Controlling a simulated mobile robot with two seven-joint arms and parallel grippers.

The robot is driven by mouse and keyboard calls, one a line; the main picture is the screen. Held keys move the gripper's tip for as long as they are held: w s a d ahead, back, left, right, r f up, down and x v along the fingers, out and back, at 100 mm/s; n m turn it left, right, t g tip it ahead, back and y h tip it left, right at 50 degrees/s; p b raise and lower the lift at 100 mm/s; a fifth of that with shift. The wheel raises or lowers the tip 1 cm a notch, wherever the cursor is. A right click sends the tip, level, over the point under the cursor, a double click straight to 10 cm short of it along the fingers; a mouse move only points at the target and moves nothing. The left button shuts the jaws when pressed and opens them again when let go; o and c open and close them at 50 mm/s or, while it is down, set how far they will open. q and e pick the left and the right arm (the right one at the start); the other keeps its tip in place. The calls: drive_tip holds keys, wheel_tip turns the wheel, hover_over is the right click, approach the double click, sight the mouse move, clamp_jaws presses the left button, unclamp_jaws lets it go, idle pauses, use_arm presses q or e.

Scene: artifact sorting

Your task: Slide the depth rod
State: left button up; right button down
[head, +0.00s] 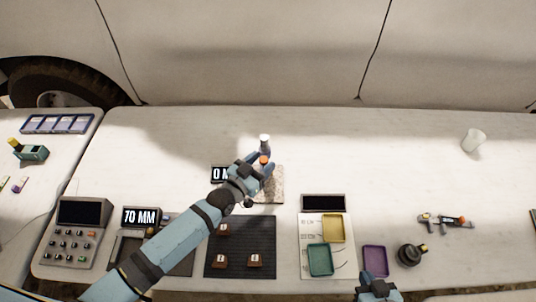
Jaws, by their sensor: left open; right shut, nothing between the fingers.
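A small upright post with a pale grey top (265,141) and an orange part (264,160) stands at a speckled block (273,187) in the middle of the table; it seems to be the depth rod. My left gripper (263,165) is open, with its fingers beside the orange part. Whether they touch it I cannot tell. The hand hides the post's lower part and some of the block. A black display (217,175) beside it reads "0 M", the rest hidden by my arm. My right gripper (372,276) is shut and empty at the bottom edge.
A "70 MM" display (141,216) and a keypad device (73,232) stand at left. A dark mat (262,232) with brown pieces lies in front. Yellow (333,228), teal (320,260) and purple (375,261) trays are at right. A white cup (473,141) stands far right.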

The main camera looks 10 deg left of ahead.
use_arm(q)
drive_tip(key=shift+x, duration=1.65)
clamp_jaws()
wheel_tip(320, 180, up, 5)
drive_tip(key=p, duration=0.3)
drive_tip(key=shift+f+p, duration=0.25)
drive_tip(key=shift+p, duration=0.05)
unclamp_jaws()
